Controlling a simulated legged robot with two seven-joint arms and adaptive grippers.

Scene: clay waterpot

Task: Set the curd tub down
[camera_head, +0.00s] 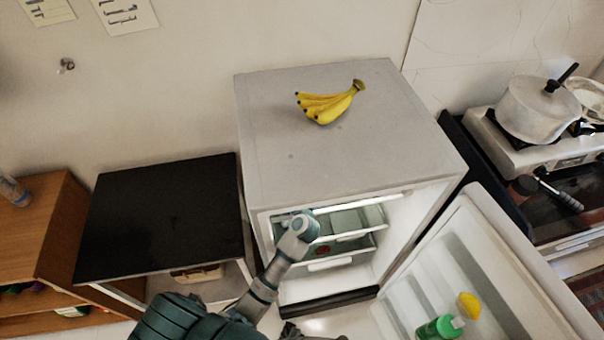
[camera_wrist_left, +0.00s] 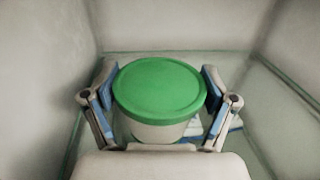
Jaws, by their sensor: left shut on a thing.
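The curd tub (camera_wrist_left: 158,92) is a pale tub with a round green lid, seen in the left wrist view. My left gripper (camera_wrist_left: 160,95) is shut on it, with one blue-padded finger on each side. The tub looks upright inside the white fridge compartment, over a glass shelf (camera_wrist_left: 180,56). Whether its base touches the shelf cannot be told. In the head view my left arm reaches into the open fridge (camera_head: 335,150), and the gripper and tub are hidden there. My right gripper is not in view.
The fridge door (camera_head: 490,270) stands open at the right, with a green bottle (camera_head: 438,327) and a yellow item (camera_head: 468,305) on it. Bananas (camera_head: 328,103) lie on the fridge top. A black-topped table (camera_head: 165,215) stands at left. A pot (camera_head: 540,107) sits on the stove at right.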

